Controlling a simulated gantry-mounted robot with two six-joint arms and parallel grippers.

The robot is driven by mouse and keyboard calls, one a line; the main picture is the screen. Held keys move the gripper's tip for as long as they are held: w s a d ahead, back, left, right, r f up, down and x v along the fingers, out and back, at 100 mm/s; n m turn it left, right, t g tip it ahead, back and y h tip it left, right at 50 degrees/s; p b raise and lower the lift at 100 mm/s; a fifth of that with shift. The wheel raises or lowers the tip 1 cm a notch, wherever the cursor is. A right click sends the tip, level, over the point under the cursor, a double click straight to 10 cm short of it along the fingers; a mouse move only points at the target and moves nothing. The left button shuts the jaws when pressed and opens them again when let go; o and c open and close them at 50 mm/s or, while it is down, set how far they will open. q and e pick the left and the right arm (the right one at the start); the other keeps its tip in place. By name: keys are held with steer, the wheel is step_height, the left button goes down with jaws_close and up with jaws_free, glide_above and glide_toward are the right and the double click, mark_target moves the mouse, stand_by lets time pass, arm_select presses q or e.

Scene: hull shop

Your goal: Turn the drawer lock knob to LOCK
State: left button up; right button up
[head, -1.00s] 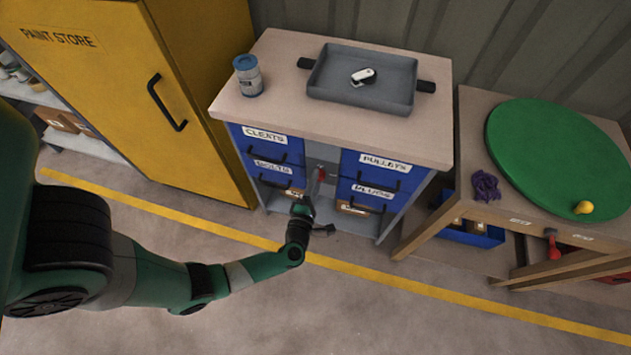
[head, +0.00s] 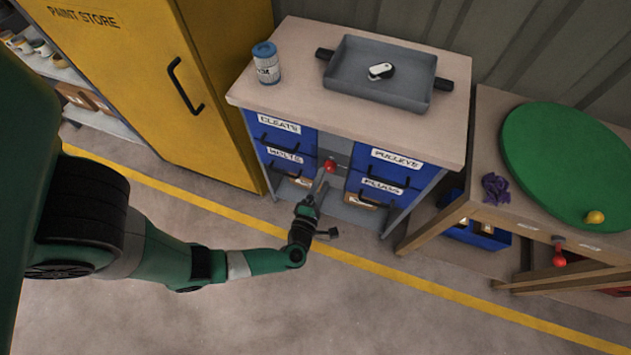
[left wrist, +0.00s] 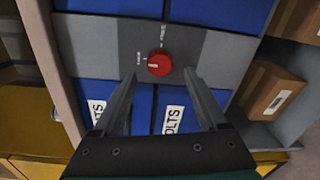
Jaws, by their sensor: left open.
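The red lock knob (head: 330,165) sits on the grey panel between the two blue drawer stacks of the workbench. In the left wrist view the round knob (left wrist: 159,63) has a white pointer mark turned toward the left of the picture. Small lettering stands on the panel to its left and above it, too small to read surely. My left gripper (head: 323,182) is in front of the knob. In the left wrist view its two fingers (left wrist: 160,74) are spread, one on each side and just below the knob, not touching it. My right gripper is not in view.
Blue drawers with black handles (head: 381,179) flank the knob closely. On the benchtop (head: 300,105) stand a blue-lidded can (head: 266,66) and a grey tray (head: 350,82). A yellow cabinet (head: 150,75) is at left. A table with a green disc (head: 565,160) is at right.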

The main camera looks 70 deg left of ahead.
arm_select(q)
steer(key=p+v, duration=0.1)
steer(key=v, duration=0.7)
steer(key=shift+p, duration=0.35)
